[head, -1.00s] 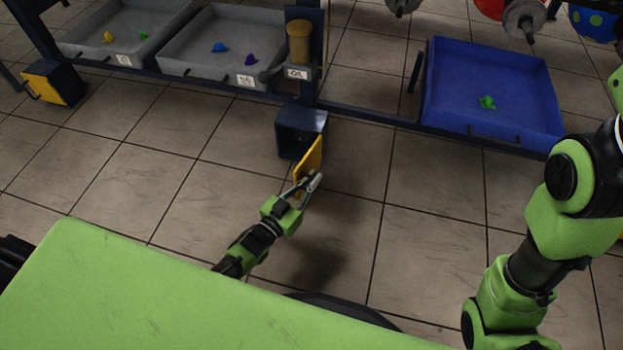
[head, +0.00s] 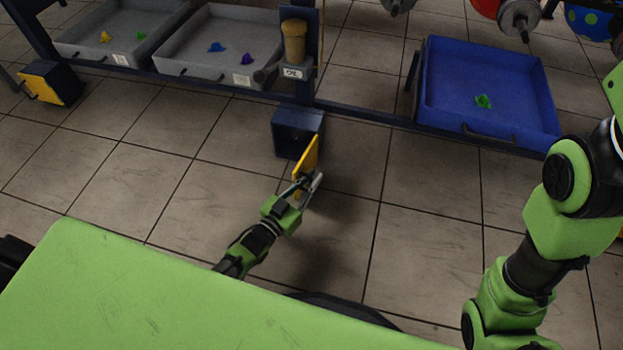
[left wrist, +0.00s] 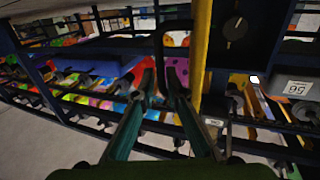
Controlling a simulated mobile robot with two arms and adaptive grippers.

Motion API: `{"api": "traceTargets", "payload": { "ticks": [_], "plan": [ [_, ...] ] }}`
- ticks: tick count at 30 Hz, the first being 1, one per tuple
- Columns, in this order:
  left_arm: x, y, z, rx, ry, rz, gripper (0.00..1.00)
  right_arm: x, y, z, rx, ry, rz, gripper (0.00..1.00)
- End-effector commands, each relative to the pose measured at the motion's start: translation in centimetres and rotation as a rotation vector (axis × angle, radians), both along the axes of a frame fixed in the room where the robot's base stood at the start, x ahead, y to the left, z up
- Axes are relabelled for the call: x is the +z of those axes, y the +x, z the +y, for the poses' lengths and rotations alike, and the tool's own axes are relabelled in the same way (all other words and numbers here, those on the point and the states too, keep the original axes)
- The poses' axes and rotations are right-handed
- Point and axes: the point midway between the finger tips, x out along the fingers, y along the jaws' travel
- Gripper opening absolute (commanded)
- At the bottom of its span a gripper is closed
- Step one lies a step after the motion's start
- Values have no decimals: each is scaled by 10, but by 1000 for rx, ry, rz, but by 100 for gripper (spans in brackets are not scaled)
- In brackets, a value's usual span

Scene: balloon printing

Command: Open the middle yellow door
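The middle yellow door (head: 306,157) stands swung open from its dark blue box (head: 298,130) under the rack, and the box's dark inside shows. My left gripper (head: 308,186) is at the door's near end. In the left wrist view, a black loop handle (left wrist: 174,33) stands beside the yellow door edge (left wrist: 201,50). The fingertips of my left gripper (left wrist: 160,82) are a little apart, with one bar of the handle near the gap between them. I cannot tell whether they touch it. My right arm shows at the right of the head view, but its gripper is out of view.
Another yellow-fronted box (head: 42,86) sits at the left. Grey trays (head: 180,62) with small colored pieces and a blue tray (head: 432,95) with a green piece are on the rack. A tan cylinder (head: 294,42) stands on the post. The tiled floor around the door is clear.

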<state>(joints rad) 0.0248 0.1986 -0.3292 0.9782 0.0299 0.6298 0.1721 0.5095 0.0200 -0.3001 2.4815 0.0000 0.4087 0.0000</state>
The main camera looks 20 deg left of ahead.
Motion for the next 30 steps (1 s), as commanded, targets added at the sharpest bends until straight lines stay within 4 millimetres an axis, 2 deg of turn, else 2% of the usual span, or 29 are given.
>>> {"api": "traceTargets", "payload": {
  "ticks": [4,7,15,21,25,30],
  "plan": [
    [0,-6,3,1,0,0,12,0,0,0,-1,0,1,40],
    [-1,-19,7,1,0,1,12,0,0,0,-1,0,0,40],
    [-1,-72,23,0,1,3,12,0,0,0,0,1,-1,40],
    [-1,-102,33,0,1,2,12,0,-1,0,1,1,-2,40],
    [-1,-112,36,0,0,1,12,0,-1,0,1,2,-1,40],
    [0,-115,37,0,0,0,12,0,-1,0,1,2,-1,40]
  ]
}}
